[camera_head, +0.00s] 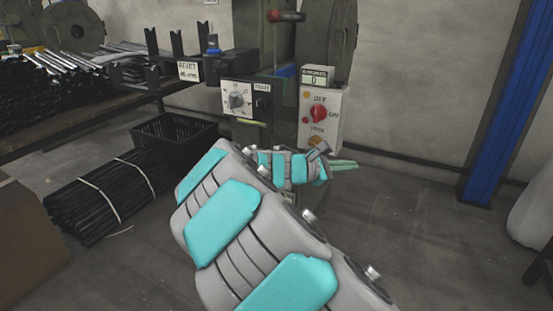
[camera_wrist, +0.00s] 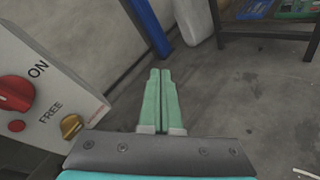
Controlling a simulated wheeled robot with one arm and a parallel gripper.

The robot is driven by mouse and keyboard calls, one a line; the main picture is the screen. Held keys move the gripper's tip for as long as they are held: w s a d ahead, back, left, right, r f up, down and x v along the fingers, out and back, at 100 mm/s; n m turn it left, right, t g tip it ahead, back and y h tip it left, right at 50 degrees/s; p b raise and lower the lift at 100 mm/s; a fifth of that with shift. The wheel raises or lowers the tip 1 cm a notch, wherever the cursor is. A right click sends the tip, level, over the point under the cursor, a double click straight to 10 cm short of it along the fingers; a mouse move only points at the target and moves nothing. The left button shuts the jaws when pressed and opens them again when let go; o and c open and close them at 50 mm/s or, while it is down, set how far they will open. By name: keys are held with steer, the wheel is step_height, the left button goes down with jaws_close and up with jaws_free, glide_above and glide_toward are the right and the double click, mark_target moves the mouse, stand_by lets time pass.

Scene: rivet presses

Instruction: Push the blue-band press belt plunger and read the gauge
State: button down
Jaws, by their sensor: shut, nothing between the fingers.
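A rivet press stands at the back centre in the head view, with a dark column (camera_head: 282,45) and a small blue band (camera_head: 285,71) on it. A white plate with a round dial (camera_head: 237,99) is on its front. A white control box (camera_head: 319,118) with a red knob hangs at right, under a small counter (camera_head: 315,77) that seems to read 0. I cannot make out a belt plunger. My gripper (camera_head: 343,165) is shut and empty, low in front of the control box. In the wrist view its green fingers (camera_wrist: 162,98) are together over bare floor, right of the control box (camera_wrist: 50,85).
A red-ended lever (camera_head: 285,16) sticks out at the top of the press. A black crate (camera_head: 172,138) and bundled dark rods (camera_head: 105,197) lie at left, by a rack of rods (camera_head: 85,85). A blue post (camera_head: 507,100) stands at right. The floor between is clear.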

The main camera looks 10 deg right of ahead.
mark_target(281, 150)
steer(key=w+a+f+n+t+y, duration=0.1)
steer(key=w+a+f+n+t, duration=0.2)
steer(key=a, duration=0.4)
steer(key=w+a+f+n+t+y+b, duration=0.1)
steer(key=w+a+f+n+t, duration=0.2)
steer(key=w+a+n, duration=0.3)
steer(key=w+a+f+n+t+y, duration=0.2)
steer(key=w+a+f+n+t, duration=0.2)
steer(key=w+a, duration=0.4)
steer(key=shift+a+f+n+b, duration=0.35)
steer(key=shift+a+f+n, duration=0.15)
steer(key=shift+a+f, duration=0.45)
steer(key=shift+r, duration=0.15)
steer(key=x, duration=1.4)
